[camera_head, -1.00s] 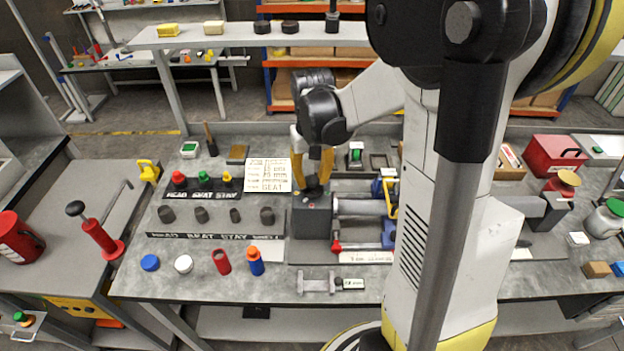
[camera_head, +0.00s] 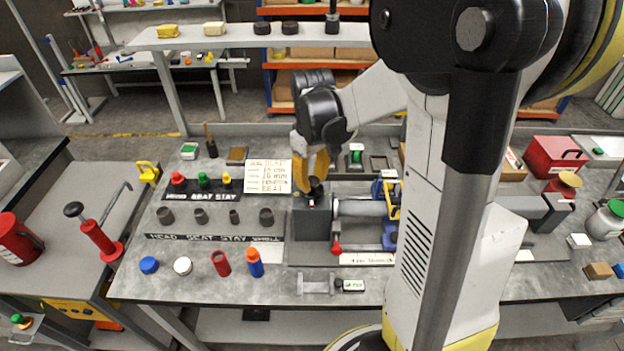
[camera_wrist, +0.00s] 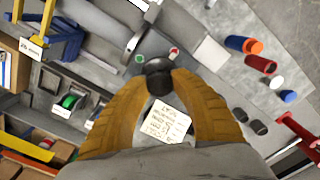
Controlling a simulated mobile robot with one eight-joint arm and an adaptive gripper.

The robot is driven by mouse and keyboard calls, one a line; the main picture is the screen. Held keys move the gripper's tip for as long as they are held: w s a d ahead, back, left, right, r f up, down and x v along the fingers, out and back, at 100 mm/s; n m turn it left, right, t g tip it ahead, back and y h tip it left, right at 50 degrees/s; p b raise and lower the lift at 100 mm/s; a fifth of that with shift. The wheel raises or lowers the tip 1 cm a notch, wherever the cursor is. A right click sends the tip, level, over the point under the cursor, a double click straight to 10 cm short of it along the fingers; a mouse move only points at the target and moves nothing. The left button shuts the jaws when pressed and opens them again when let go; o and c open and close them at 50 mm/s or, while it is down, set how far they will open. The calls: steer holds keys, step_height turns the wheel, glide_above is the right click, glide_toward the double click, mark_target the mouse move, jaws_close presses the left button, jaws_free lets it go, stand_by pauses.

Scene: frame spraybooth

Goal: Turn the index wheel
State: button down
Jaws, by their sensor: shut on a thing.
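The index wheel appears as a small black knob (camera_head: 316,189) on top of a dark grey block (camera_head: 312,222) at the middle of the bench. It also shows in the wrist view (camera_wrist: 158,68), between my yellow fingertips. My gripper (camera_head: 312,180) points down from above, shut on this knob. In the wrist view my gripper (camera_wrist: 159,80) has one finger on each side of it. A green dot and a red mark show beside the knob in the wrist view. My fingers hide part of the knob's sides.
A grey cylinder (camera_head: 362,208) in a fixture with blue parts stands right of the block. A label rack (camera_head: 204,186) with coloured knobs and a white printed card (camera_head: 267,176) are left of it. A red-tipped lever (camera_head: 336,248) is in front.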

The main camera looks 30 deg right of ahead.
mark_target(312, 180)
steer(key=c, duration=1)
jaws_free()
step_height(312, 180, up, 12)
